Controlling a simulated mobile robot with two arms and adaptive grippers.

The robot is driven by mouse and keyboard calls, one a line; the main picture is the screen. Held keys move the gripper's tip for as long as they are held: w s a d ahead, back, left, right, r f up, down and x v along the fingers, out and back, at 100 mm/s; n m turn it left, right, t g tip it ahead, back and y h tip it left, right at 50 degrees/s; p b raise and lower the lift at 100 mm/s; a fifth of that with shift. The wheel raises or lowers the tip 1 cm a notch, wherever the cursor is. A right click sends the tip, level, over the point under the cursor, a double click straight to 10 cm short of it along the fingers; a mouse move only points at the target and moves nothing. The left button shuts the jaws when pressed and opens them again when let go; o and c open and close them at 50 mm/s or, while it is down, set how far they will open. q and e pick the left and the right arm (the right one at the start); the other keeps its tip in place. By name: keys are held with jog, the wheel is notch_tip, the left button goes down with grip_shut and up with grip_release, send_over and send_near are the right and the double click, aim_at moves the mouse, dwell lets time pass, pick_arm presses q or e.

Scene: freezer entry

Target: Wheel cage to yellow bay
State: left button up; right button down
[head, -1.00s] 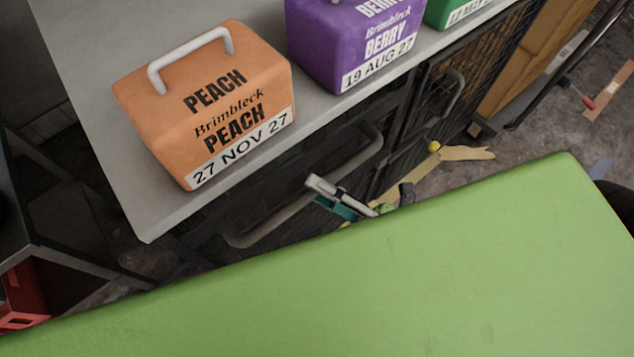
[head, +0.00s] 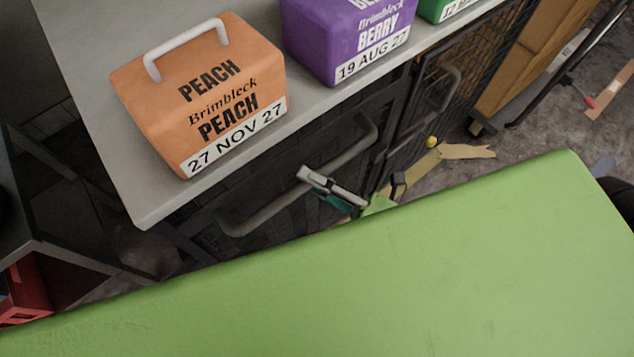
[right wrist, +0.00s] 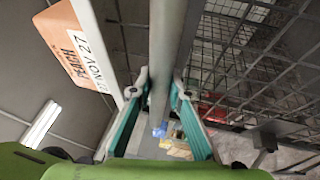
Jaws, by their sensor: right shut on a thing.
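The cage (head: 470,65) has dark mesh sides, a grey flat top and bent grey handle bars on its near side. My right gripper (head: 332,188) is shut on the nearer handle bar (head: 265,217) of the cage. In the right wrist view the teal fingers of the gripper (right wrist: 160,92) sit on either side of the grey bar (right wrist: 166,35). Yellow strips (head: 466,152) lie on the floor right of the cage; I cannot tell whether they mark the yellow bay. My left gripper is not in view.
A peach tub (head: 205,100), a purple berry tub (head: 350,45) and a green tub (head: 440,10) stand on the cage top. A dark rack (head: 60,258) with a red item (head: 25,295) is close at left. Brown boxes (head: 535,60) stand at upper right. Floor shows at right.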

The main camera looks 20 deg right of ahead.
jog(key=shift+w, duration=0.25)
jog(key=c, duration=1.9)
grip_release()
jog(key=shift+a, duration=0.1)
jog(key=shift+s, duration=0.2)
jog(key=shift+d+f, duration=0.1)
jog(key=shift+d, duration=0.1)
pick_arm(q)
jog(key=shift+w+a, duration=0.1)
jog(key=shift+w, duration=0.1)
pick_arm(e)
jog(key=v, duration=1.2)
jog(key=shift+a, duration=0.1)
